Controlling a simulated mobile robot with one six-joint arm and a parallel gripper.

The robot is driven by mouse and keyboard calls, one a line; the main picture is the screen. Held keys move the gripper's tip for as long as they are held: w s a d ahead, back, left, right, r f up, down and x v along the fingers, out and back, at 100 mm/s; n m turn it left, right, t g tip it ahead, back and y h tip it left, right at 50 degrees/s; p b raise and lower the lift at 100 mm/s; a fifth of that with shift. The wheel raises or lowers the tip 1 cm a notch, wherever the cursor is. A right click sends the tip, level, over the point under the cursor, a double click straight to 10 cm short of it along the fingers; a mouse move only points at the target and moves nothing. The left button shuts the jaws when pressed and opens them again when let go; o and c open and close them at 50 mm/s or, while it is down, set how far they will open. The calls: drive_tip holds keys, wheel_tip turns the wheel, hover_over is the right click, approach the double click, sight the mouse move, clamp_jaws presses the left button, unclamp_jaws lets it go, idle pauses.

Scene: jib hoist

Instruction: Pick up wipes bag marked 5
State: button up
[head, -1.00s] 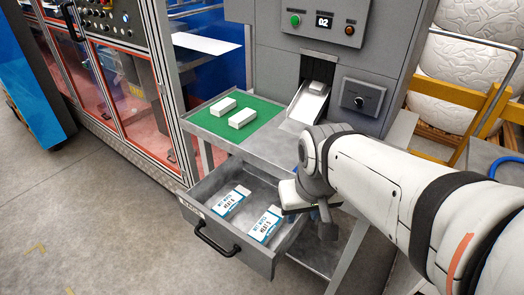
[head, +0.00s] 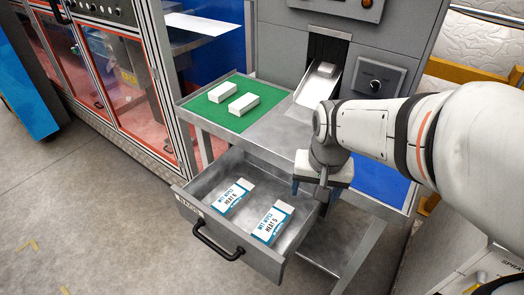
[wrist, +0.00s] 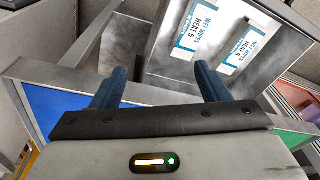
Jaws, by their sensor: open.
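The wipes bag marked 5 (head: 272,222) is white and blue, lying flat in the open drawer (head: 257,259), label up, on the right side in the head view. It also shows in the wrist view (wrist: 197,27), at the top centre. A second wipes bag (head: 237,196) lies beside it, apart; its label seems to read 6, and it also shows in the wrist view (wrist: 243,47). My gripper (head: 310,190) is open and empty, its blue fingers (wrist: 160,85) apart. It is above the drawer's right edge, to the right of and above the bag marked 5.
A green mat (head: 214,114) with two white packs sits on the bench left of the chute (head: 318,85). A blue panel (head: 378,180) lies on the bench to the right. A dark handle (head: 216,243) sticks out of the drawer front. Floor at the left is clear.

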sight(271, 224)
drive_tip(key=shift+o, duration=1.4)
drive_tip(key=w+a+f+m+b, duration=0.1)
drive_tip(key=w+a+f+b, duration=0.1)
drive_tip(key=f, duration=0.4)
drive_tip(key=w+a+f+m+g+b, duration=0.1)
drive_tip(key=w+a+f+m+b, duration=0.1)
drive_tip(key=f, duration=0.4)
drive_tip(key=w+a+f+m+b, duration=0.1)
drive_tip(key=w+a+f+b, duration=0.2)
drive_tip(key=f, duration=0.3)
drive_tip(key=shift+w+a+f+m+g+b, duration=0.1)
drive_tip(key=shift+w+a+m+g+b, duration=0.1)
drive_tip(key=shift+a, duration=0.15)
drive_tip(key=shift+w+a+f+m+g+b, duration=0.1)
drive_tip(key=shift+a+b, duration=0.05)
drive_tip(key=shift+a, duration=0.2)
drive_tip(key=f+b, duration=0.1)
drive_tip(key=f, duration=0.3)
drive_tip(key=f+b, duration=0.1)
drive_tip(key=f, duration=0.2)
drive_tip(key=shift+a+f, duration=0.2)
drive_tip(key=shift+f, duration=0.15)
drive_tip(key=c, duration=1)
